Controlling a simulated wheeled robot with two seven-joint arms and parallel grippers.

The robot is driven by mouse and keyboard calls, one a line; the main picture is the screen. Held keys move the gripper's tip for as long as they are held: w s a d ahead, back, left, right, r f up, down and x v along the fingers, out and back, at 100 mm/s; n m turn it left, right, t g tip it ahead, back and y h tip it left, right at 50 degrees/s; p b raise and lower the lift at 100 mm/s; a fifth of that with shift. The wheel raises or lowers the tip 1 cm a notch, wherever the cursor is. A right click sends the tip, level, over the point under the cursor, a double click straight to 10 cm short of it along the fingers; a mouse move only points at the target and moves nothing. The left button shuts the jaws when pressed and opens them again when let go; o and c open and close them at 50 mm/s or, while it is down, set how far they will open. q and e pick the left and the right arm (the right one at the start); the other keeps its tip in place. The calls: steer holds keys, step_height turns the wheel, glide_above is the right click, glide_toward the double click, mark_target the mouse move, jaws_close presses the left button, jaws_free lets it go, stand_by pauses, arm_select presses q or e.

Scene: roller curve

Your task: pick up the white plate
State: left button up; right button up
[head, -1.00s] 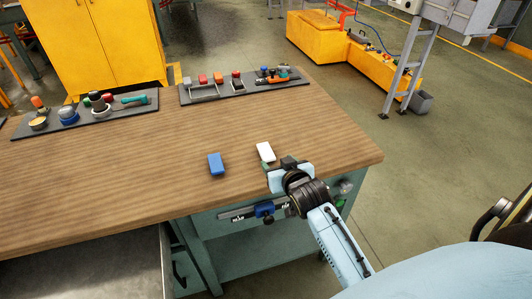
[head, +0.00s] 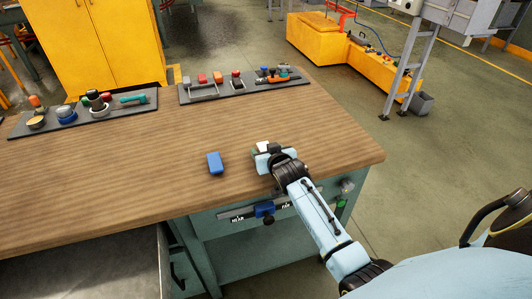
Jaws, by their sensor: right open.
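The white plate (head: 263,146) is a small white block lying on the wooden table near its right front edge. My right gripper (head: 265,151) is over its near end, with fingers apart on either side, and hides much of it. The gripper is open; I cannot tell whether the fingers touch the plate. My left gripper is not in view.
A blue block (head: 215,163) lies on the wooden table (head: 120,180) left of the gripper. Two dark trays (head: 75,124) (head: 215,98) with knobs and handles stand along the back. The table's middle is clear.

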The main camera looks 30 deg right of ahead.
steer(key=c, duration=1.1)
step_height(320, 180, up, 10)
steer(key=p, duration=0.2)
steer(key=s+a+r+n+y, duration=0.1)
steer(key=s+a+r, duration=0.1)
steer(key=s+a, duration=0.2)
steer(key=s+a+r+y, duration=0.1)
steer(key=s+a+r, duration=0.1)
steer(key=s+a, duration=0.3)
steer(key=s+a+r+n+y, duration=0.1)
steer(key=s+a+r, duration=0.1)
steer(key=s+a, duration=0.3)
steer(key=shift+s+a+r+n+t, duration=0.15)
steer(key=shift+s+r+n+t, duration=0.1)
steer(key=shift+s+n+t, duration=0.05)
